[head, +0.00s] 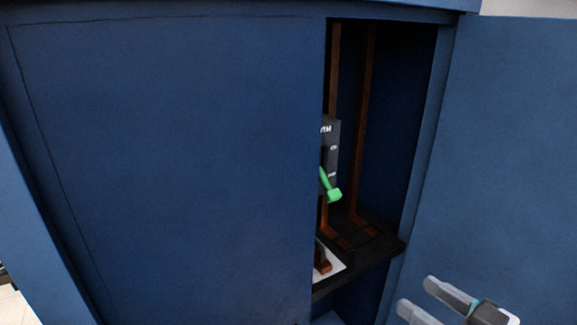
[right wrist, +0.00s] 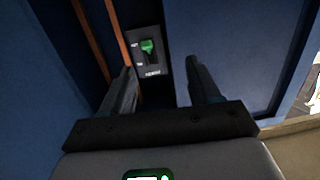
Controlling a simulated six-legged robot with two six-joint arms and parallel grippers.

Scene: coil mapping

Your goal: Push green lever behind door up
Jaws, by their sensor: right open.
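The green lever (head: 331,187) sticks out from a dark switch box (head: 331,140) inside the blue cabinet and tilts downward in the head view. The left door (head: 170,160) hides part of the box. The right door (head: 510,150) stands open. My right gripper (head: 420,300) is open and empty at the lower right of the head view, in front of the open right door and apart from the lever. In the right wrist view the green lever (right wrist: 148,47) shows ahead, beyond my two spread fingers (right wrist: 165,78). My left gripper is not in view.
Copper-coloured bars (head: 364,110) run upright inside the cabinet. A black shelf (head: 365,255) crosses the opening below the lever. The opening is narrow, between the left door's edge and the cabinet's right frame (head: 432,130).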

